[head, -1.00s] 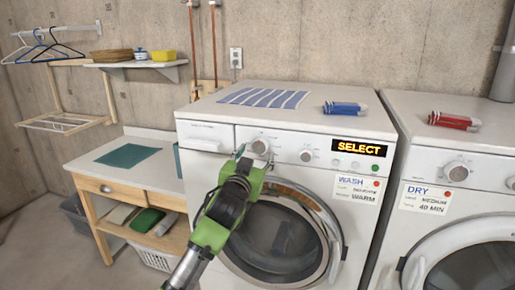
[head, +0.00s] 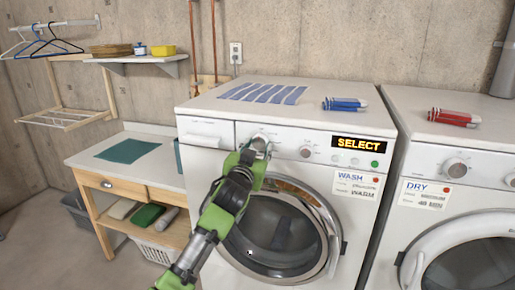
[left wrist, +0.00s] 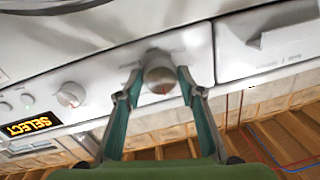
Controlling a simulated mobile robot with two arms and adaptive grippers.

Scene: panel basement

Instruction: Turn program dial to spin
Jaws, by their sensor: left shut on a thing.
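The washing machine (head: 190,165) has two round dials on its front panel. My left gripper (head: 258,147) is at the left dial (head: 260,137), which it partly covers in the head view. In the left wrist view, the fingers (left wrist: 158,88) are shut on either side of this dial (left wrist: 159,70). The right dial (head: 306,153) is free; it also shows in the left wrist view (left wrist: 70,94). The lit display (head: 361,144) reads SELECT. The dial's markings are too small to read. My right gripper is not in view.
A dryer (head: 392,190) stands close on the right. A striped cloth (head: 264,94) and a blue bundle (head: 345,104) lie on top. A wooden bench (head: 125,172) stands at left.

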